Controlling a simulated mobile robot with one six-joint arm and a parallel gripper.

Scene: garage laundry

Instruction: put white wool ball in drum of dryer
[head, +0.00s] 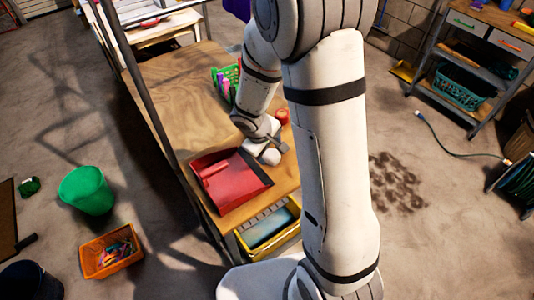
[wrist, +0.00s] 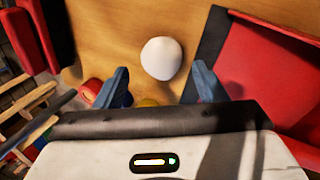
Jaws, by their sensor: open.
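The white wool ball (wrist: 161,58) lies on the wooden bench top in the wrist view, just beyond my fingertips and roughly centred between them. In the head view it appears as a small white round shape (head: 270,157) beside the red dustpan, partly crowded by my wrist. My gripper (wrist: 162,84) is open and empty, with one blue-grey finger on each side of the ball's line. The ball is not clearly between the fingers. I cannot make out the dryer or its drum in either view.
A red dustpan (head: 215,182) lies close to the left of the ball on the wooden bench (head: 190,95). A green basket (head: 228,80) and a red round item (head: 282,115) stand farther back. A yellow bin (head: 268,232) is at the bench's near end. A green bucket (head: 87,190) stands on the floor.

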